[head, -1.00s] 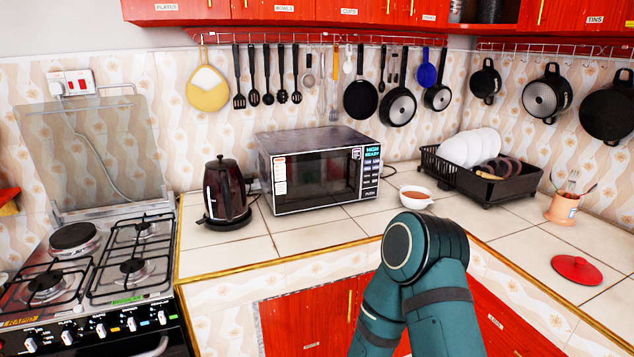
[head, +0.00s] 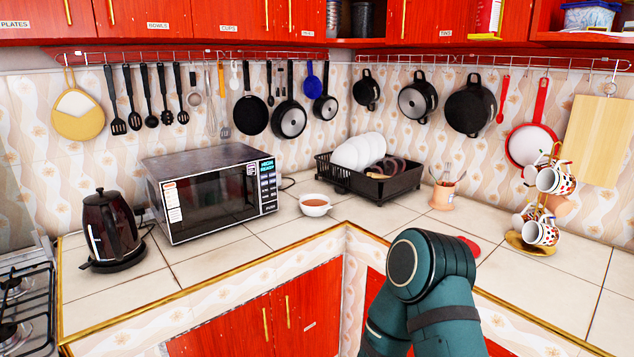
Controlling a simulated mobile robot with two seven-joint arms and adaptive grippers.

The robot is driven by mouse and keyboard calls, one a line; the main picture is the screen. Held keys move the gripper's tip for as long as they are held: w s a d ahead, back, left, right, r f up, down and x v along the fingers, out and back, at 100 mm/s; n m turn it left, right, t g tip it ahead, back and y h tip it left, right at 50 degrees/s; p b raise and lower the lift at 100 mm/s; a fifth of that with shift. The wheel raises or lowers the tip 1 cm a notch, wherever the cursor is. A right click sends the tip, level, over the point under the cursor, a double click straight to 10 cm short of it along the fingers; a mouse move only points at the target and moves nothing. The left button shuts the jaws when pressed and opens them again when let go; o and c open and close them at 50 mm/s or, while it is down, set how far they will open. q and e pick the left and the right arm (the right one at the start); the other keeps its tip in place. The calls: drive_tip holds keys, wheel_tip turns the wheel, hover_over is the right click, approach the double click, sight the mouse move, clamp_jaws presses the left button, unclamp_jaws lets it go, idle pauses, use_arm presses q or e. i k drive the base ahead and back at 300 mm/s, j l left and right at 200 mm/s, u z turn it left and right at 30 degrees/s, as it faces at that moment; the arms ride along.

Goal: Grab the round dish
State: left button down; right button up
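Several round things could be the dish, and I cannot tell which one is meant. Dark round pans with two handles (head: 470,105) and (head: 417,98) hang on the right wall rail. A white pan with a red rim (head: 531,145) hangs to their right. A small white bowl (head: 315,205) with brown contents sits on the counter beside the microwave. White plates (head: 357,152) stand in the black dish rack (head: 385,187). A teal link of my arm shows at bottom middle, in front of the counter. Neither gripper is in view.
The microwave (head: 212,195) and dark kettle (head: 110,230) stand on the left counter. A mug tree (head: 541,205), utensil pot (head: 444,193) and red lid (head: 468,247), partly hidden by my arm, are on the right counter. Part of the stove (head: 20,300) shows at lower left.

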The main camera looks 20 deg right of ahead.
sight(311, 205)
drive_tip(key=i+l+z, duration=0.1)
drive_tip(key=i+z, duration=0.2)
drive_tip(key=z, duration=0.2)
drive_tip(key=i+z, duration=0.35)
drive_tip(key=z, duration=0.15)
